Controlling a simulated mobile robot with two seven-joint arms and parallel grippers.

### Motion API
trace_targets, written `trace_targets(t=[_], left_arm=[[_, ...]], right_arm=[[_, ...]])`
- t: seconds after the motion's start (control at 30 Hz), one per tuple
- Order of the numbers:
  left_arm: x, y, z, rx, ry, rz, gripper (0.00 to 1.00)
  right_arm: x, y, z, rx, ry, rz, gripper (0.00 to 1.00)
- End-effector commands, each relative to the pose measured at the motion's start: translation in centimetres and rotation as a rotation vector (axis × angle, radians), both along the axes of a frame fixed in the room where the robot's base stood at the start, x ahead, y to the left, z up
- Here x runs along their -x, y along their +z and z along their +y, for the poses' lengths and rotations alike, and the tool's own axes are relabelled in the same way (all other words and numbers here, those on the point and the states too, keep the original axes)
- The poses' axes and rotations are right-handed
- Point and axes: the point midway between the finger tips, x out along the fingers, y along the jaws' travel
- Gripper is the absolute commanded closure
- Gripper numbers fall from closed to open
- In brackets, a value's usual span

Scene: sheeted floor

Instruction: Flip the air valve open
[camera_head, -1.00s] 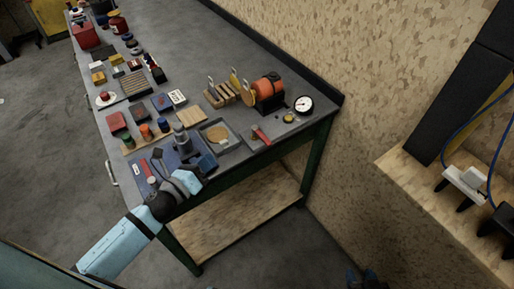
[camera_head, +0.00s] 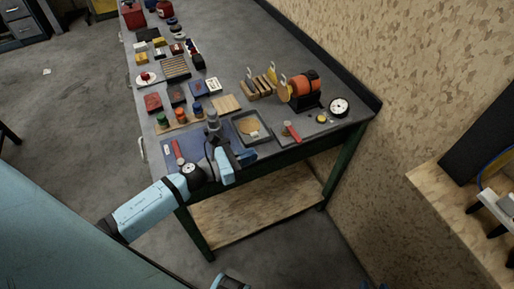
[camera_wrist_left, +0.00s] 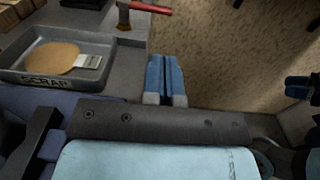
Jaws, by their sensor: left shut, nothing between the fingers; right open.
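The air valve, with a red lever handle (camera_head: 291,131), sits near the front edge of the workbench (camera_head: 270,150), right of the scrap tray. In the left wrist view its red handle (camera_wrist_left: 148,8) is at the top edge, beyond the fingertips. My left gripper (camera_head: 246,158) is shut and empty, just below the tray at the bench's front edge, apart from the valve. Its blue fingers (camera_wrist_left: 165,62) are together in the left wrist view. My right gripper (camera_head: 373,285) barely shows at the bottom edge, with blue fingers (camera_wrist_left: 298,86) apart in the left wrist view.
The scrap tray (camera_head: 267,139) holds a round tan disc and a brush-like piece. A round gauge (camera_head: 340,107), a yellow button (camera_head: 321,118) and an orange motor-like machine (camera_head: 304,87) stand behind the valve. Bottles and boxes fill the left part. Free floor lies in front.

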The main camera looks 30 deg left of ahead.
Motion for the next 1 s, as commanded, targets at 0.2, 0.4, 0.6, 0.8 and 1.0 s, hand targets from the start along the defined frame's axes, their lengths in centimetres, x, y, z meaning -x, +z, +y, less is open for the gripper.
trace_targets(t=[0.2,0.4,0.6,0.8,1.0], left_arm=[[-3.9,0.5,-3.0,0.002,0.001,-0.002,1.0],[-7.0,0.4,-5.4,0.003,0.0,0.0,1.0],[-8.9,0.2,-6.9,0.002,0.001,0.0,1.0],[-9.4,0.1,-7.3,0.001,0.001,0.0,1.0],[-9.4,0.1,-7.3,0.001,0.001,0.0,1.0]], right_arm=[[-0.1,1.8,0.0,-0.001,0.0,-0.004,0.57],[-0.1,2.9,0.0,-0.002,0.0,-0.006,0.57],[-0.1,3.4,0.1,-0.002,0.001,-0.005,0.57],[0.0,3.3,0.1,-0.001,0.001,-0.002,0.57],[0.0,3.1,0.1,0.0,0.001,0.001,0.57]])
